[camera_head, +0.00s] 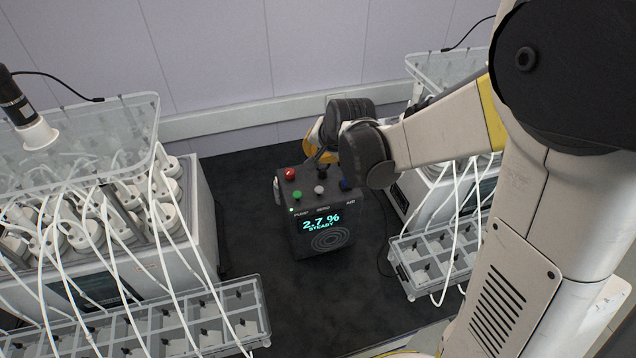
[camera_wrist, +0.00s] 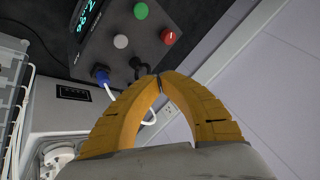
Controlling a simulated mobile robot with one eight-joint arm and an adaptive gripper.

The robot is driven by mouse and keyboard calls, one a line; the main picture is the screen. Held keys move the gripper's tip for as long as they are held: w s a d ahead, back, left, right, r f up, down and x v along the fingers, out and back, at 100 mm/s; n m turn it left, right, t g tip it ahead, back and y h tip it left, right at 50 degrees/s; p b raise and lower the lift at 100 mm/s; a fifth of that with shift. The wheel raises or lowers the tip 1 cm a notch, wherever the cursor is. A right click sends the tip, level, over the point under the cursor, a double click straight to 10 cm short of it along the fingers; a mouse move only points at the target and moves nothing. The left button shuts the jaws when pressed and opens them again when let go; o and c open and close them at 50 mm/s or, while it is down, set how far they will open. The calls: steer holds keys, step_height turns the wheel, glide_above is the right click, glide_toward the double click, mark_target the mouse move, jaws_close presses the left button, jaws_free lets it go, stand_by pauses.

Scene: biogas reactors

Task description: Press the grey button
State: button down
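The grey button (camera_head: 319,189) is a small pale round cap on top of a dark control box (camera_head: 300,240). The same pale button (camera_wrist: 120,41) shows in the wrist view, between a green button (camera_wrist: 140,11) and a blue connector (camera_wrist: 101,73). My gripper (camera_wrist: 160,79) has yellow fingers with the tips together and nothing visible between them. In the wrist view the tips appear below and right of the grey button, apart from it, close to a black part (camera_wrist: 138,66) of the box. In the head view the gripper is behind the box top, partly hidden by my arm.
A red knob (camera_head: 290,174) stands at the box's back left. The box display (camera_head: 321,222) reads 2.7 % STEADY. A bottle unit with white tubes (camera_head: 130,220) stands at left, another (camera_head: 445,190) at right. Clear trays (camera_head: 425,262) stand in front. Dark mat is free around the box.

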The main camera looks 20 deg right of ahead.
mark_target(319, 190)
step_height(319, 190, down, 9)
steer(key=b, duration=0.7)
steer(key=shift+r, duration=0.1)
stand_by(1.3)
steer(key=shift+f+b, duration=0.4)
steer(key=shift+f+b, duration=0.85)
steer(key=shift+f, duration=0.05)
stand_by(0.8)
steer(key=shift+r, duration=0.15)
steer(key=shift+r+p, duration=1)
steer(key=shift+r, duration=0.2)
